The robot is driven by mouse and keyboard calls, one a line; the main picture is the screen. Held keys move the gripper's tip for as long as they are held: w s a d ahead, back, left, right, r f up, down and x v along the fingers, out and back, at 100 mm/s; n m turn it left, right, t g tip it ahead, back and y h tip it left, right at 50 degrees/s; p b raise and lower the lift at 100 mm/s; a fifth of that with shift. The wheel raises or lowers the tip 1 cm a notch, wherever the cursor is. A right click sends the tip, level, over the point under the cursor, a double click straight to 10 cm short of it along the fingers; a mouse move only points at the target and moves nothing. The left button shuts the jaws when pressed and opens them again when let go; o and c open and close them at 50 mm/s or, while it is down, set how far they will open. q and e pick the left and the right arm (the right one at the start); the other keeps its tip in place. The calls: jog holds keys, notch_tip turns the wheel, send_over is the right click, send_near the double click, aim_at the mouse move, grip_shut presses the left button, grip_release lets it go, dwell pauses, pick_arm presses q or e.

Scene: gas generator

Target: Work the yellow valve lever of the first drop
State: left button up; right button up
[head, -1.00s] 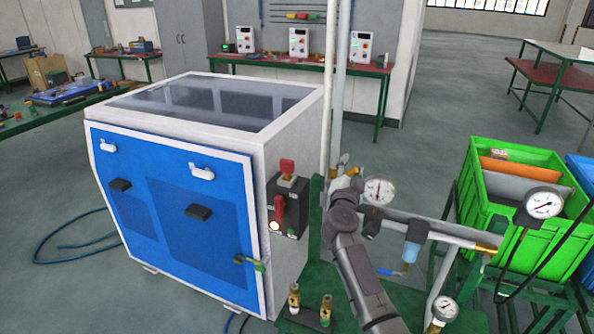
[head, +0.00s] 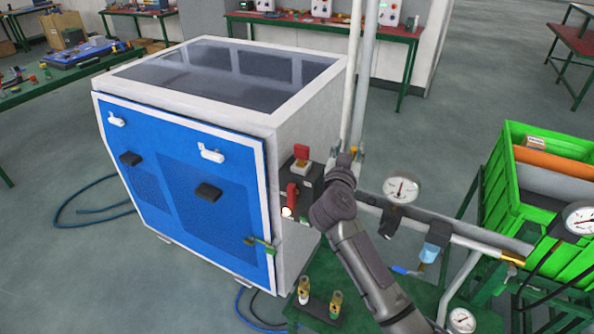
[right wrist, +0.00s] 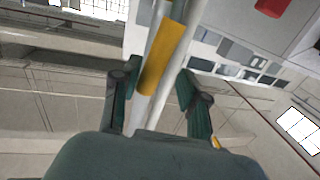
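A yellow lever (right wrist: 165,55) shows in the right wrist view, in front of a white vertical pipe (right wrist: 143,108). It lies between the two spread fingers of my right gripper (right wrist: 157,88), with no clear contact on either side. In the head view my right gripper (head: 346,160) is at the foot of the two white vertical pipes (head: 353,75), beside the generator cabinet. There the gripper and wrist hide most of the valve, and only small yellowish bits show around them. My left gripper is not in view.
The blue and white cabinet (head: 180,185) stands left of the arm, with a red-handled switch box (head: 300,185) on its side. Right of the arm are a pressure gauge (head: 401,188), a horizontal pipe (head: 470,242) and a green crate (head: 500,185). Two small fittings (head: 319,302) stand below.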

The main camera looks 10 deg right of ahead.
pick_arm(q)
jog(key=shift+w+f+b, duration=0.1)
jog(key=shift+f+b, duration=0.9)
jog(key=shift+b, duration=0.2)
pick_arm(e)
jog(key=s+a+r+n+t+y, duration=0.2)
jog(key=s+a+n+y, duration=0.3)
jog(key=s, duration=0.5)
jog(key=s+a+r+n+t+y, duration=0.3)
jog(key=s+a+y, duration=0.5)
jog(key=s+y, duration=0.3)
jog(key=shift+a+r+n, duration=0.4)
jog(key=shift+r+n, duration=0.05)
jog(key=shift+n, duration=0.85)
jog(key=shift+s, duration=0.1)
